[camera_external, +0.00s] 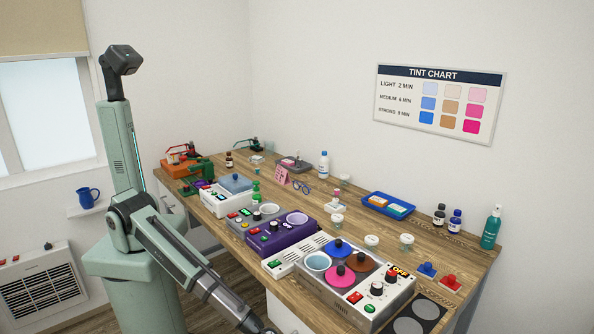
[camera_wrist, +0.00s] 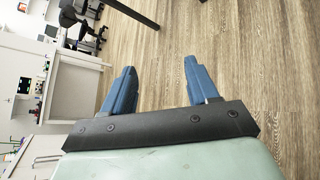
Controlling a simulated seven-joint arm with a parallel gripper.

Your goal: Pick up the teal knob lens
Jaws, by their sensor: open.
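I cannot clearly make out the teal knob lens. A tiny teal item (camera_external: 257,171) stands toward the back of the wooden bench in the external view, too small to tell if it is the lens. My gripper (camera_wrist: 159,66) shows in the wrist view with its two blue fingers wide apart and nothing between them. It is over the wooden floor, away from the bench-top objects. In the external view my arm reaches down to the bottom edge, where its end is cut off.
The wooden bench (camera_external: 313,212) is crowded. A tint bath unit (camera_external: 345,294) with blue, brown and pink lids stands at the front. A purple unit (camera_external: 283,237), blue tray (camera_external: 372,206) and teal spray bottle (camera_external: 491,230) stand around it. A black chair (camera_wrist: 85,22) stands on the floor.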

